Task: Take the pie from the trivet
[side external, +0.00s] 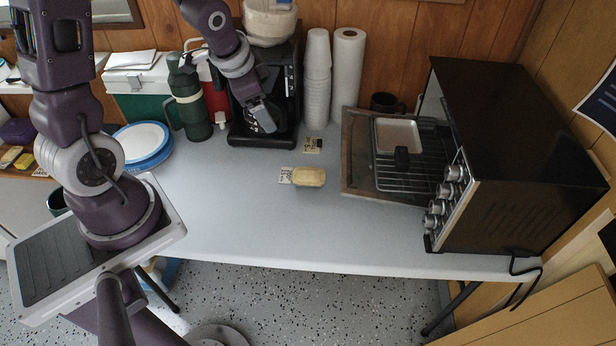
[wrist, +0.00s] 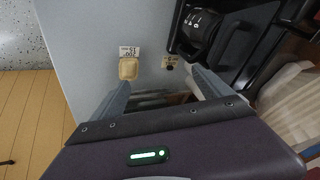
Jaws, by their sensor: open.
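A pale golden, rounded block that looks like the pie (side external: 309,177) lies on the grey table, right of a small printed card (side external: 285,175). The pie also shows in the wrist view (wrist: 128,69), beyond my left finger, with the card (wrist: 129,52) above it. I cannot make out a separate trivet under it. My gripper (side external: 265,126) is in front of the coffee maker, up and left of the pie in the side view. In the wrist view my gripper (wrist: 159,80) has its fingers spread with nothing held between them.
An open toaster oven (side external: 520,150) stands at the right, with a tray (side external: 397,136) on its pulled-out rack. The coffee maker (side external: 288,90) is close behind my gripper. A small dark item with a label (side external: 313,145) lies behind the pie. The table's front is clear.

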